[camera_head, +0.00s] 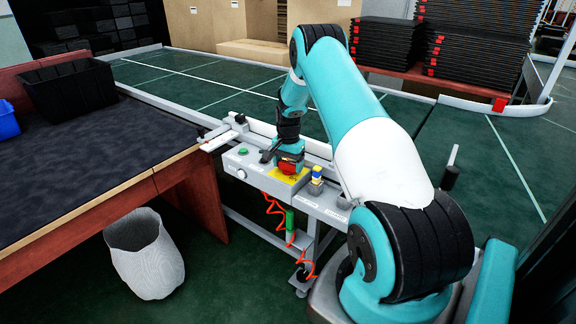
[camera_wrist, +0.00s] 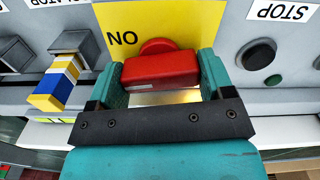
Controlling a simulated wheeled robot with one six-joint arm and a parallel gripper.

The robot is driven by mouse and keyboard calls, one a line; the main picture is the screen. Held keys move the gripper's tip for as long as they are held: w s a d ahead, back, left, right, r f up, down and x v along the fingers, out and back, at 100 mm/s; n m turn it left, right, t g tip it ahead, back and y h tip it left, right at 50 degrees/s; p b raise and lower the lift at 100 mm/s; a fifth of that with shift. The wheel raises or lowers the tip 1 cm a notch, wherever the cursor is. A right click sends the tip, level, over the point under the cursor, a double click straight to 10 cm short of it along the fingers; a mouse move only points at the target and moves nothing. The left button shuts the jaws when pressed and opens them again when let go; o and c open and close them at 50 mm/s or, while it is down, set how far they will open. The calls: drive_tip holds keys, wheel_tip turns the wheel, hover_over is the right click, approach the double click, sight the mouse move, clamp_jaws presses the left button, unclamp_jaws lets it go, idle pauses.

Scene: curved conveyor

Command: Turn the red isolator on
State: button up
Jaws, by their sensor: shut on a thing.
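The red isolator (camera_wrist: 162,70) is a red handle on a yellow plate (camera_wrist: 196,20) marked with the letters "NO", which show in the wrist view. In the head view the isolator (camera_head: 287,167) is partly covered by my gripper. My gripper (camera_wrist: 160,78) is shut on the red handle, with one teal finger on each side of it. A round red base shows behind the handle. In the head view my gripper (camera_head: 289,158) reaches down to the panel on the conveyor's near side.
A blue, white and yellow stacked piece (camera_wrist: 56,84) sticks out beside the isolator; it also shows in the head view (camera_head: 316,176). A black round knob (camera_wrist: 257,54) and a STOP label (camera_wrist: 282,10) are on the other side. A workbench (camera_head: 90,160) stands at left.

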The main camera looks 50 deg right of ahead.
sight(288, 162)
drive_tip(key=shift+m, duration=0.9)
drive_tip(key=o, duration=0.9)
wheel_tip(288, 162, up, 18)
drive_tip(key=shift+f+b, duration=0.25)
drive_tip(key=shift+b, duration=0.25)
